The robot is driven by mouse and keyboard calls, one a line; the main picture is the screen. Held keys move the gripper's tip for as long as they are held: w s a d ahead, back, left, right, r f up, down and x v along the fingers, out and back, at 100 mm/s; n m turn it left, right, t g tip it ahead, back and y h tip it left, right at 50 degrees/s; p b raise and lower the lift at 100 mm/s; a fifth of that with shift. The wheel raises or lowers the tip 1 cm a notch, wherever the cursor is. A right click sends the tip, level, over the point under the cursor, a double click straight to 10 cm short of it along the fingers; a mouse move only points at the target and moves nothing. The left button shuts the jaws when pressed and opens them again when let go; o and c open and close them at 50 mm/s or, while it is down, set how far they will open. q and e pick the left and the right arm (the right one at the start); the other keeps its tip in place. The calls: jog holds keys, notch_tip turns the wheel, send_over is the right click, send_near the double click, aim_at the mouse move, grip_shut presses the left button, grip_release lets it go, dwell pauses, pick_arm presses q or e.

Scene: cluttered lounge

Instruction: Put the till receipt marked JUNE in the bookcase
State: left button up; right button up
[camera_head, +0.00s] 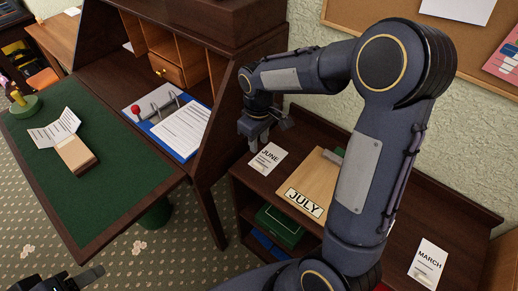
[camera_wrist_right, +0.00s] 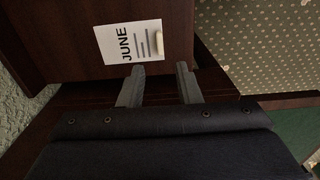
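The JUNE receipt (camera_head: 267,158) is a small white slip lying flat on the brown wooden top of the low bookcase (camera_head: 452,212). The right wrist view shows the receipt (camera_wrist_right: 128,42) just beyond my fingertips. My right gripper (camera_head: 266,136) is above the bookcase top, just behind the receipt. Its two fingers are apart with nothing between them in the right wrist view (camera_wrist_right: 160,78). My left gripper (camera_head: 82,279) shows only partly at the bottom left of the head view, and its opening is unclear.
A JULY clipboard (camera_head: 310,187) and a MARCH slip (camera_head: 428,262) lie on the same top. A green box (camera_head: 280,224) is on the shelf below. A desk (camera_head: 100,200) to the left holds a binder (camera_head: 182,130) and papers. My right arm hides part of the top.

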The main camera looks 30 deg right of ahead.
jog(key=s+a+r+m+t+y, duration=0.2)
jog(key=s+r+m, duration=0.1)
jog(key=s, duration=0.7)
jog(key=s+a+r+m+t+y, duration=0.1)
jog(key=s+r, duration=0.4)
jog(key=s, duration=0.5)
jog(key=a+m+t, duration=0.1)
jog(key=m+t, duration=0.1)
jog(key=shift+s+t+y, duration=0.3)
jog(key=shift+y, duration=0.1)
jog(key=shift+r, duration=0.2)
